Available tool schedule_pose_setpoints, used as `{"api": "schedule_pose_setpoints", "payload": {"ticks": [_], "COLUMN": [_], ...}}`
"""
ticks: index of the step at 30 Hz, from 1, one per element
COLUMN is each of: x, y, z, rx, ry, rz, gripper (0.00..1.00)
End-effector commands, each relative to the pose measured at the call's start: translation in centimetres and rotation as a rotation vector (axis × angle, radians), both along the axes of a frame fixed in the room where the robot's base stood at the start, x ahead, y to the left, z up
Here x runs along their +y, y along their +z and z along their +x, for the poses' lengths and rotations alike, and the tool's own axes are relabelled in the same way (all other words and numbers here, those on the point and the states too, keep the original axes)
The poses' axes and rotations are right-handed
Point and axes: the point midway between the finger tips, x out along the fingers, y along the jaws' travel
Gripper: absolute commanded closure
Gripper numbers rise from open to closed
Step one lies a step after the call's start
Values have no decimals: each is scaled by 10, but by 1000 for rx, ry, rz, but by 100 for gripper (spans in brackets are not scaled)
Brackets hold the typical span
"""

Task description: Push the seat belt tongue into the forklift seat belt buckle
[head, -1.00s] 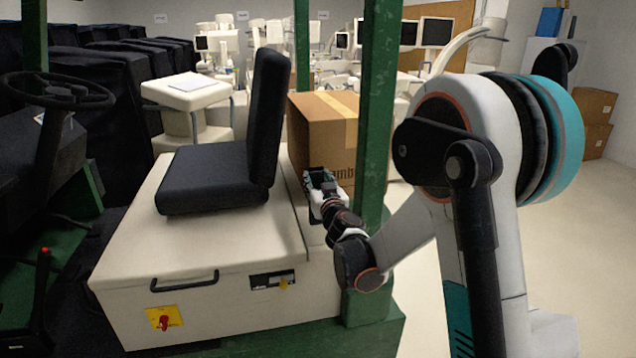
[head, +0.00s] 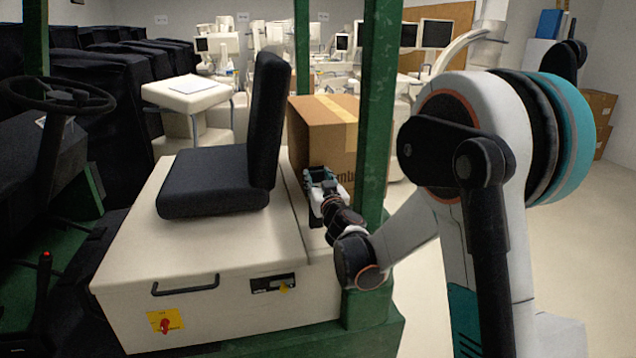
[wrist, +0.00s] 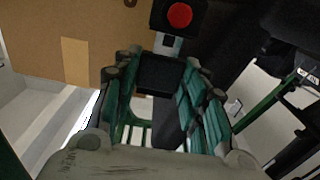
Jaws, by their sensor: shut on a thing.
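In the wrist view, my gripper (wrist: 160,85) is shut on the black grip of the seat belt tongue (wrist: 158,74). The tongue's pale metal plate (wrist: 168,42) sticks out ahead of the fingers. The black buckle with a round red button (wrist: 180,15) is straight ahead of it at the top edge. The plate's far end meets or overlaps the buckle's lower edge; I cannot tell whether it is inside the slot. In the head view, my gripper (head: 322,184) is behind the seat, above the cream hood; tongue and buckle are too small to make out there.
The black forklift seat (head: 212,180) stands left of my gripper on the cream hood (head: 200,250). A cardboard box (head: 325,130) is just behind my gripper. A green post (head: 376,110) rises close on its right, beside my arm.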

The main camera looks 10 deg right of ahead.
Motion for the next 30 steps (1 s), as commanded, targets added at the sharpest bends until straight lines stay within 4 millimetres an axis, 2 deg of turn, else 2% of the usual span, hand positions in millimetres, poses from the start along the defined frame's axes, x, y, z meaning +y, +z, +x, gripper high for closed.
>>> {"api": "schedule_pose_setpoints", "payload": {"ticks": [9,30], "x": [0,0], "y": [10,9], "z": [0,1], "rx": [0,0], "ry": [0,-1], "rz": [1,1], "gripper": [100,100]}}
